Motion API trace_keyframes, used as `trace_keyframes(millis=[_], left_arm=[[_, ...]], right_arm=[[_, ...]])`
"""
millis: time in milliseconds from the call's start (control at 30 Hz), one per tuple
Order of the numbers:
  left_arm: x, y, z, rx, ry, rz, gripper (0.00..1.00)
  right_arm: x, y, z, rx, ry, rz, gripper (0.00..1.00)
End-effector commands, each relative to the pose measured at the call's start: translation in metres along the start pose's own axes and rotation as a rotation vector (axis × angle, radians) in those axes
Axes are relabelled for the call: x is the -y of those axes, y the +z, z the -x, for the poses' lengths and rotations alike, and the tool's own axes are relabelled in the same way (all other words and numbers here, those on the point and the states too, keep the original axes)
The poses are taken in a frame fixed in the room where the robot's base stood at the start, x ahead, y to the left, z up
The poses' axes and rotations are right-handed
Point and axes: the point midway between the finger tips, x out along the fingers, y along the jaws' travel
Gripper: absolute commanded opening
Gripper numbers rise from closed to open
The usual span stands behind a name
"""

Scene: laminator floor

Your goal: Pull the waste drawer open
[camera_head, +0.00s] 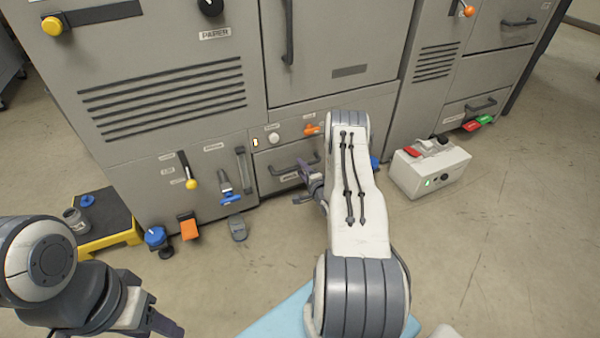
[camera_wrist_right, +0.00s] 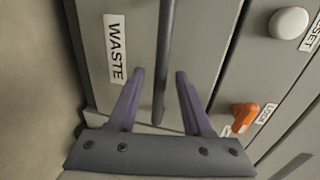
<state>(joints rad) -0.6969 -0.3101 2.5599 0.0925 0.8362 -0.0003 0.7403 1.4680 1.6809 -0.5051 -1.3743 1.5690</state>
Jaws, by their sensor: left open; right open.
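The waste drawer (camera_head: 270,166) is low in the middle of the grey machine, with a dark bar handle (camera_head: 287,174). It looks shut. In the right wrist view the drawer front (camera_wrist_right: 205,50) carries a WASTE label (camera_wrist_right: 115,50), and the handle (camera_wrist_right: 165,55) runs between my fingers. My right gripper (camera_head: 304,181) is open at the drawer; its two purple fingers (camera_wrist_right: 160,75) lie on either side of the handle, with gaps showing. My right arm hides part of the drawer's right side. My left gripper (camera_head: 165,325) is at the lower left, open and away from the machine.
An orange lock lever (camera_head: 311,130) and a white knob (camera_head: 274,138) sit above the drawer. A yellow step (camera_head: 110,240) stands at left. A white box (camera_head: 430,172) is on the floor at right. A grey pedal (camera_head: 238,229) lies in front.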

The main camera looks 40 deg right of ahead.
Motion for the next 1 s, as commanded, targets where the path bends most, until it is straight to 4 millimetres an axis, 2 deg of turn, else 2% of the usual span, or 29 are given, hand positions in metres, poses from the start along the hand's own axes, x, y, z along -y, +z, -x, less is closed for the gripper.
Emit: trace_keyframes(millis=[33, 133, 467, 500, 600, 1000], left_arm=[[0.001, 0.000, -0.007, 0.000, 0.000, 0.000, 0.50], [0.001, 0.001, -0.009, 0.000, 0.000, 0.000, 0.50], [0.001, 0.001, -0.009, 0.000, 0.000, 0.000, 0.50], [0.001, 0.001, -0.009, 0.000, 0.000, 0.000, 0.50], [0.001, 0.001, -0.009, 0.000, 0.000, 0.000, 0.50], [0.001, 0.001, -0.009, 0.000, 0.000, 0.000, 0.50]], right_arm=[[-0.002, 0.000, -0.007, 0.001, -0.003, 0.001, 0.50], [-0.001, 0.000, -0.014, -0.001, -0.001, 0.001, 0.50], [0.001, 0.000, -0.017, -0.001, 0.000, 0.000, 0.50], [0.001, 0.000, -0.017, -0.001, 0.000, 0.000, 0.34], [0.001, 0.000, -0.017, -0.001, 0.000, 0.000, 0.00], [0.001, 0.000, -0.016, -0.001, 0.001, 0.000, 0.00]])
